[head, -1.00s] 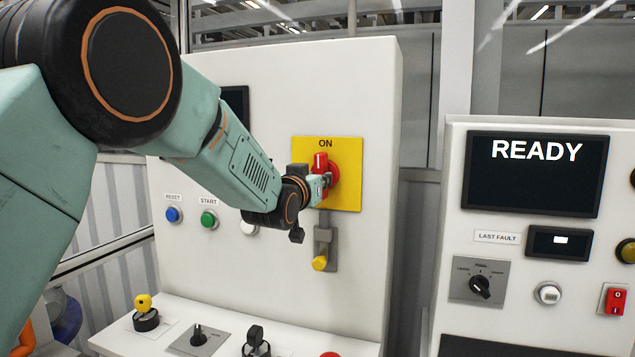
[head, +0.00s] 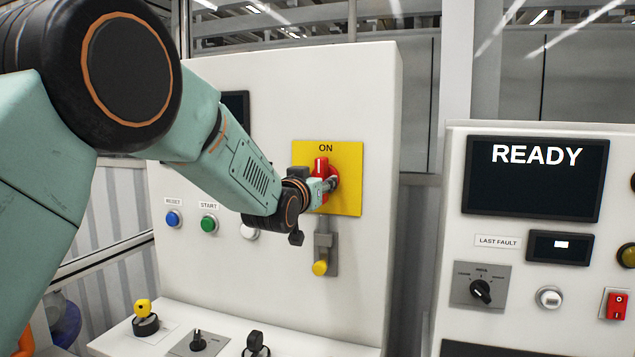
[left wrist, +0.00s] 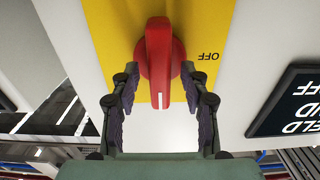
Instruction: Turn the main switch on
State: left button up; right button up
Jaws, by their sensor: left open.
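The main switch is a red rotary handle (head: 321,166) on a yellow plate (head: 348,197) marked ON at the top. The handle stands upright, its top end toward ON. In the left wrist view, which is upside down, the handle (left wrist: 160,60) is vertical with its white mark at the lower end, and OFF is printed at its side. My left gripper (head: 329,185) is at the switch. Its two open fingers (left wrist: 160,92) lie on either side of the handle; I cannot tell whether they touch it. My right gripper is not in view.
A yellow-tipped latch (head: 320,267) hangs below the plate. Reset (head: 173,219) and start (head: 209,223) buttons are to the left. Knobs stand on the lower ledge (head: 197,342). A second console (head: 450,230) at the right has a screen (head: 536,178) reading READY.

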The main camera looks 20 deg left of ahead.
pick_arm(q)
jog(key=s, duration=1.2)
jog(key=shift+a, duration=0.2)
